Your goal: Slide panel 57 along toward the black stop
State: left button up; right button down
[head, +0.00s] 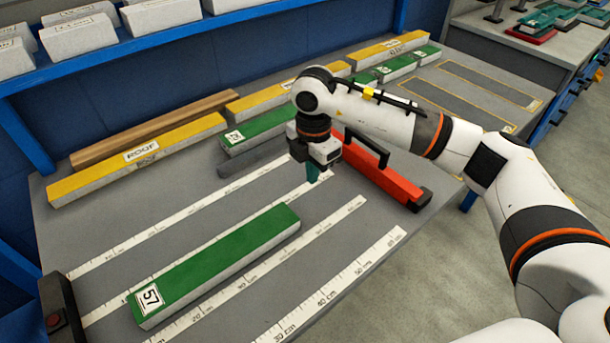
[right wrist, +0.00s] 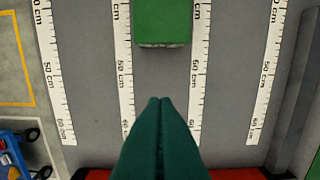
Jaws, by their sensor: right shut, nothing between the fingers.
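Panel 57 (head: 225,258) is a long green-topped panel with a white "57" label at its near left end. It lies flat among the white ruler strips, and its far end shows at the top of the right wrist view (right wrist: 163,22). A black block (head: 63,312) with a red round spot stands at the table's left edge, left of the label end; I take it as the stop. My right gripper (head: 318,172) has teal fingers, shut and empty, beyond the panel's far end. In the right wrist view the fingertips (right wrist: 160,100) are apart from the panel. My left gripper is out of view.
A red bar (head: 385,180) with a black handle lies right of my right gripper. Yellow panels (head: 140,158), a wooden strip (head: 155,128) and another green panel (head: 262,130) lie at the back. Bare grey table separates panel 57 from the gripper.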

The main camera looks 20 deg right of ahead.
notch_tip(320, 180, down, 8)
jog(key=shift+r, duration=0.2)
jog(key=a, duration=0.1)
jog(key=s+a+p, duration=0.1)
jog(key=a, duration=0.1)
jog(key=shift+a, duration=0.1)
jog(key=shift+s+a+f, duration=0.1)
jog(key=shift+s+a, duration=0.1)
jog(key=shift+a, duration=0.15)
jog(key=shift+a, duration=0.1)
